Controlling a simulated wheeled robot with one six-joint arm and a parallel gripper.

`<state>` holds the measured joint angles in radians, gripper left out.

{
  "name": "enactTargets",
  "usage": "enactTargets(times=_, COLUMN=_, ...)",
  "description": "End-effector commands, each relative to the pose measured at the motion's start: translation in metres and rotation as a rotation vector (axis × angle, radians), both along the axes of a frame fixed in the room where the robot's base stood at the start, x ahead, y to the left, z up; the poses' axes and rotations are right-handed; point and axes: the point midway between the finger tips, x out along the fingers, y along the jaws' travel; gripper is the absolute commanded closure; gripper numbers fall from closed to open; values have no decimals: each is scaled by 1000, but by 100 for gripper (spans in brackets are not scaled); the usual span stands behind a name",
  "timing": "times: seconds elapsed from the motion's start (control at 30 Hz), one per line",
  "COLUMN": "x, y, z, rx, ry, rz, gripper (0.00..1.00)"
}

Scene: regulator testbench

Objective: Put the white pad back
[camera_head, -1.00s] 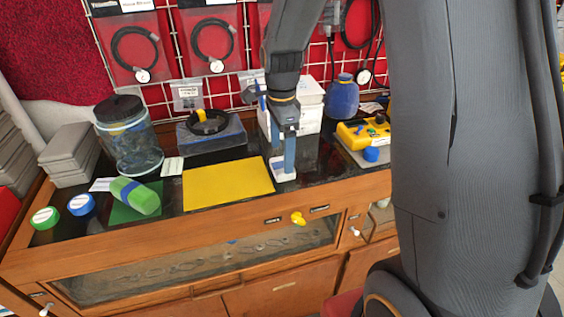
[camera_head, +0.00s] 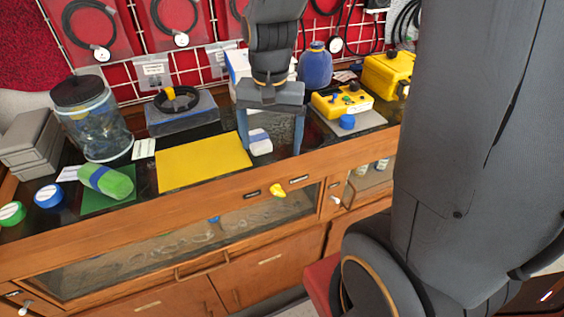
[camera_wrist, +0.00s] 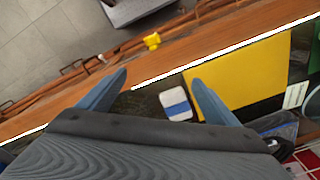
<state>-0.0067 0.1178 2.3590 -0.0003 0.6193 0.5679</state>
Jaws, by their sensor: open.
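The white pad (camera_head: 260,142) lies on the dark counter just right of the yellow mat (camera_head: 203,162). In the wrist view the white pad (camera_wrist: 176,104) shows a blue band across it and lies between my finger tips' lines, nearer the finger on the mat side. My gripper (camera_head: 270,145) is open and empty, pointing down with its two blue fingers spread wide. In the head view the pad shows between the fingers, close to the left one. In the wrist view my gripper (camera_wrist: 160,80) shows both fingers apart from the pad. Exact height above the counter is hard to tell.
A green mat (camera_head: 97,202) with a green roll (camera_head: 107,182) is at the left. A jar (camera_head: 92,120), a grey box (camera_head: 180,116) and a blue vase (camera_head: 314,66) stand behind. A yellow device (camera_head: 342,101) sits right of my gripper. The yellow mat is clear.

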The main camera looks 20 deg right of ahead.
Motion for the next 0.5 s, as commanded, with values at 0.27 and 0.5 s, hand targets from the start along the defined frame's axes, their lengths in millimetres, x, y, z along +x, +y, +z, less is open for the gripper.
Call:
enactTargets(times=0.27, x=-58, y=0, z=-24, rx=-27, ry=-22, rz=482, gripper=16)
enactTargets(times=0.5, x=-66, y=-2, z=-28, rx=-34, ry=-26, rz=570, gripper=16)
